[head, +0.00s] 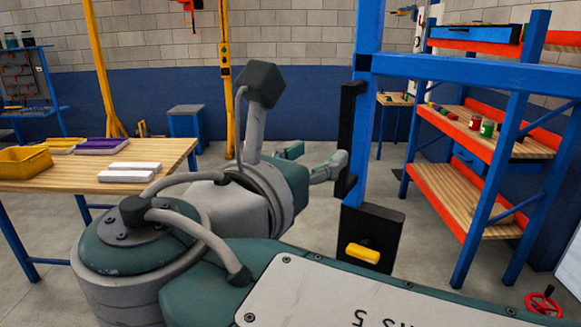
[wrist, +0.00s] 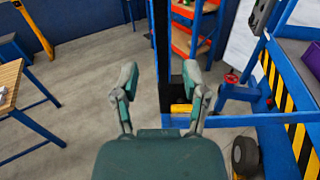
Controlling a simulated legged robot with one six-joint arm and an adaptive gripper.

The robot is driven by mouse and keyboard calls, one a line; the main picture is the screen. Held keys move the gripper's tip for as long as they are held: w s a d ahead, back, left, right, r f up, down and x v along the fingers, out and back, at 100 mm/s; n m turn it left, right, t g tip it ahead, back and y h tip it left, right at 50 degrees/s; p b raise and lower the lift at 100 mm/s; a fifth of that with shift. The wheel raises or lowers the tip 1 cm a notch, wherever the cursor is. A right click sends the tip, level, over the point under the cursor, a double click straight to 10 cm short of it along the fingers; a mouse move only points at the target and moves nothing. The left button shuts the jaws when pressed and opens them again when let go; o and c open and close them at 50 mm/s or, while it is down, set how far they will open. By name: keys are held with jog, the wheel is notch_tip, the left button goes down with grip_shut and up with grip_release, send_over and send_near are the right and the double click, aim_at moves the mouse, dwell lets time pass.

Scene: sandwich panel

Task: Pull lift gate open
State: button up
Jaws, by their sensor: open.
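A blue upright post (head: 372,120) with a blue crossbar (head: 460,74) running right stands ahead of my arm; I take this as the lift gate, though its full outline is not clear. A long black bar (head: 347,140) is fixed along the post's left side. Lower down is a black plate (head: 372,222) with a yellow handle (head: 363,253). My gripper (head: 314,158) is open and empty, left of the black bar in the head view; contact cannot be told. In the wrist view my gripper (wrist: 160,76) has its fingers spread, with the post (wrist: 161,45) and yellow handle (wrist: 181,108) beyond.
A wooden table (head: 60,178) with a yellow bin (head: 25,160) and white blocks stands at left. A blue and orange shelf (head: 470,140) stands at right behind the post. A yellow-black striped edge (wrist: 280,100) and a wheel (wrist: 245,155) are at right in the wrist view.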

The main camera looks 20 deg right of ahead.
jog(key=v, duration=0.4)
jog(key=shift+w+f, duration=0.1)
jog(key=d+f+m+g+y, duration=0.2)
jog(key=f+m+y, duration=0.4)
jog(key=f+m, duration=0.7)
jog(key=s+d+f+m+g+y, duration=0.1)
jog(key=d+f+m+g+y, duration=0.2)
jog(key=f+m+y, duration=0.4)
notch_tip(320, 180, down, 9)
jog(key=m+g, duration=0.1)
jog(key=m, duration=0.5)
jog(key=shift+s+d, duration=0.2)
jog(key=shift+d, duration=0.15)
jog(key=shift+d+r, duration=0.1)
jog(key=shift+r, duration=0.05)
